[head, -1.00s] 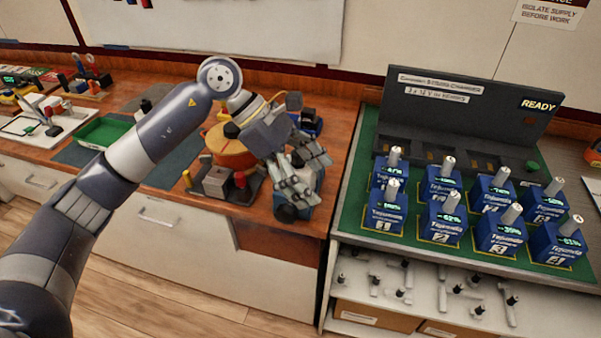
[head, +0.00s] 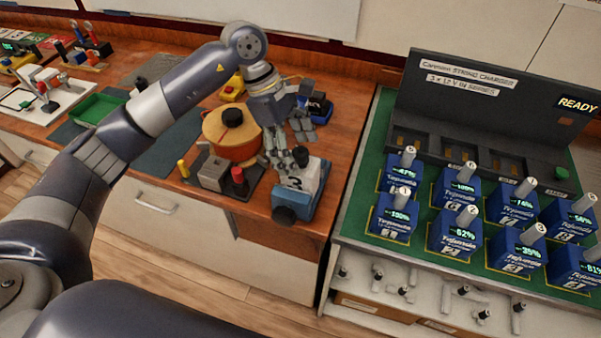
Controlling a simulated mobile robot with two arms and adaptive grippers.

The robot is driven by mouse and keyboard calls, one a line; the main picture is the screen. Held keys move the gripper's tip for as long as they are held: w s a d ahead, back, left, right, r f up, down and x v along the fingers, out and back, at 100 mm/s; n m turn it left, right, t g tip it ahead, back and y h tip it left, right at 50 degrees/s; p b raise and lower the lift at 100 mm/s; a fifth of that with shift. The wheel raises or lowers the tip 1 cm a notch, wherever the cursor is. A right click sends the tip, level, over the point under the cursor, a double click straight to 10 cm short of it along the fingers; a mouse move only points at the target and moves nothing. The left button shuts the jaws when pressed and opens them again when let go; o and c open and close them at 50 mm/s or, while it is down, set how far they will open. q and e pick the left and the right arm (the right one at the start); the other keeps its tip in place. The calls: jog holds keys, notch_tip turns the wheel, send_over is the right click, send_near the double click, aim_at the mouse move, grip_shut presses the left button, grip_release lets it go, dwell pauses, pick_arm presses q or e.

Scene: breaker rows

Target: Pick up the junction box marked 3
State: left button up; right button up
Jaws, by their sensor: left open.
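The junction box marked 3 (head: 293,202) is blue with a white face bearing a black 3. It sits at the front right corner of the wooden bench (head: 266,238) in the head view, with a dark knob on top. My left gripper (head: 288,156) is open and empty, just behind and above the box, with its fingers pointing down toward it. The fingers overlap the box's top edge in the picture; I cannot tell whether they touch. My right gripper is not in view.
An orange round pot-like thing (head: 228,138) and a grey block with red and yellow knobs (head: 212,172) stand left of the box. Another blue box (head: 316,108) lies behind. To the right, a green-topped charger stand (head: 357,228) holds several blue batteries. A green tray (head: 97,110) is at left.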

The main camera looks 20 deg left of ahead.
aim_at(307, 164)
pick_arm(q)
jog(key=shift+d+f, duration=0.2)
jog(key=shift+f, duration=0.05)
jog(key=p+x, duration=0.3)
jog(key=x, duration=0.1)
jog(key=shift+d, duration=0.2)
jog(key=shift+d+f, duration=0.1)
jog(key=shift+f, duration=0.3)
jog(key=shift+c, duration=1.1)
jog(key=c, duration=1.3)
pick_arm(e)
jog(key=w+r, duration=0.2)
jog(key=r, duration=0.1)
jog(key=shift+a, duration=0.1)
